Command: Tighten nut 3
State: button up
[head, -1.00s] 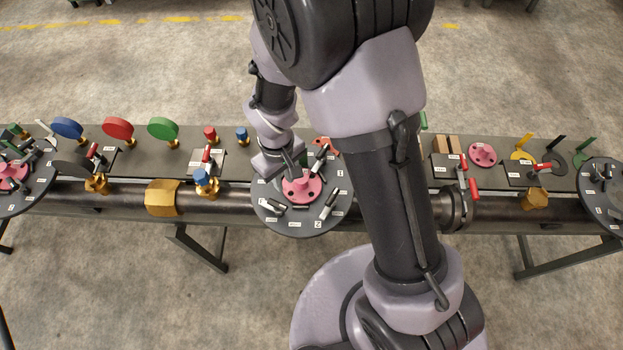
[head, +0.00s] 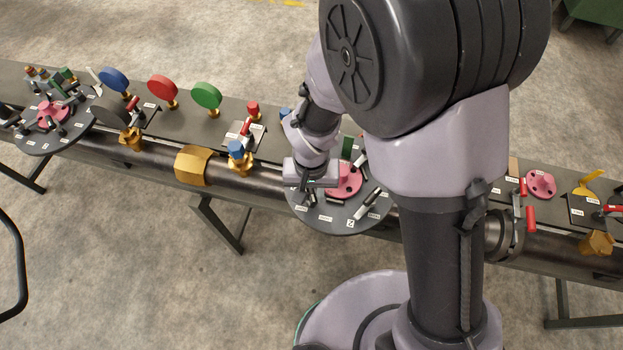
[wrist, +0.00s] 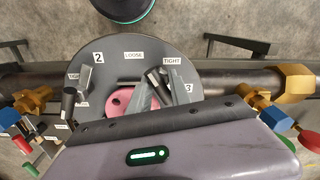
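The round dark grey plate (head: 352,222) carries a pink flanged hub (head: 347,182) at its centre and several nuts with bar handles around it. In the wrist view the plate (wrist: 130,49) shows labels 2, LOOSE, TIGHT and 3, and part of the pink hub (wrist: 119,102). Nut 3's dark handle (wrist: 154,77) stands beside the 3 and TIGHT labels. My gripper (wrist: 162,88) has its grey fingers at this handle. Whether they touch or grip it is unclear. In the head view my gripper (head: 309,196) is low over the plate's left side, its fingertips mostly hidden.
Another nut (wrist: 83,78) stands near label 2. A pipe (head: 262,190) runs along the bench behind the plate's edges. Left are a brass fitting (head: 193,166) and a blue-topped valve (head: 238,152). Red (head: 162,88) and green (head: 207,96) discs stand farther back. My arm hides the plate's right rear.

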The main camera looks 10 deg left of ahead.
aim_at(311, 192)
jog(key=shift+m, duration=1.1)
jog(key=shift+f+m+b, duration=0.25)
jog(key=shift+m+b, duration=0.45)
jog(key=shift+m, duration=0.2)
jog(key=shift+m+b, duration=0.7)
jog(key=shift+m, duration=0.4)
jog(key=m+b, duration=0.2)
jog(key=m, duration=0.1)
jog(key=shift+m, duration=0.4)
jog(key=shift+r+m+b, duration=0.1)
jog(key=shift+m+b, duration=0.25)
jog(key=shift+m, duration=0.25)
jog(key=shift+r+n+p, duration=0.25)
jog(key=shift+n+p, duration=0.1)
jog(key=shift+n, duration=0.65)
notch_tip(311, 192, up, 7)
jog(key=p, duration=0.5)
